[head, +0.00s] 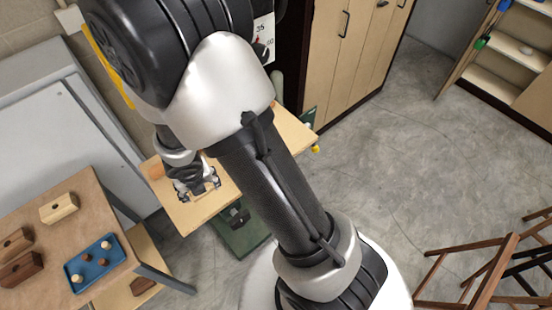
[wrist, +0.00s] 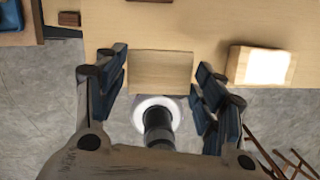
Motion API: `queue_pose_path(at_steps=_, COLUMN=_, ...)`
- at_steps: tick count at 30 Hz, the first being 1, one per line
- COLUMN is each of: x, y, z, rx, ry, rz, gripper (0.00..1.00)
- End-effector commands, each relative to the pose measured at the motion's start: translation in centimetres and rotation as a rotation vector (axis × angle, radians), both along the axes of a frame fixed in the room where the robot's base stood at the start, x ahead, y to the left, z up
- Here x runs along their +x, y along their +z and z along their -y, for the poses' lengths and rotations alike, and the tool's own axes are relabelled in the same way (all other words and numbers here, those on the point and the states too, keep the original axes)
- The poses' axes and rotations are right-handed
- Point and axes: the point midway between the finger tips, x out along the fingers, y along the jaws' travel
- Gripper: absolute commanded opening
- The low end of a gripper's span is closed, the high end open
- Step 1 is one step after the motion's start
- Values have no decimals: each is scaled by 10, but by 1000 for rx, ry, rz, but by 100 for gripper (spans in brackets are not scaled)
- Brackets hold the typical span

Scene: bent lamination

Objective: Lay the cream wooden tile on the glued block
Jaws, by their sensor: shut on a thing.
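My gripper (wrist: 160,85) is shut on the cream wooden tile (wrist: 161,72), which sits flat between its blue-padded fingers in the wrist view. A pale wooden block with a bright white top (wrist: 258,66), apparently the glued block, lies on the light wooden bench to the right of the gripper, apart from the tile. In the head view my gripper (head: 200,190) is over the small light wooden bench (head: 205,207); the tile and the block are hard to make out there. The gap between tile and bench cannot be judged.
A brown table (head: 98,207) at lower left holds a cream block (head: 59,207), dark brown blocks (head: 21,270) and a blue tray (head: 94,263) with small pieces. A small brown block (wrist: 69,18) shows in the wrist view. Wooden chairs (head: 485,270) stand right; floor between is clear.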

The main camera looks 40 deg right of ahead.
Motion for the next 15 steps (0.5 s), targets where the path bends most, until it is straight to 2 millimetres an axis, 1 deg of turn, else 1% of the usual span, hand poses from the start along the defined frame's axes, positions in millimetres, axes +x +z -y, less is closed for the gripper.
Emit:
queue_pose_path(at_steps=2, x=1, y=0, z=9, rx=0, ry=-1, rz=0, gripper=40)
queue_pose_path(at_steps=5, x=1, y=0, z=31, rx=0, ry=-5, rz=1, gripper=40)
queue_pose_path(at_steps=15, x=3, y=2, z=123, rx=0, ry=-7, rz=-1, gripper=40)
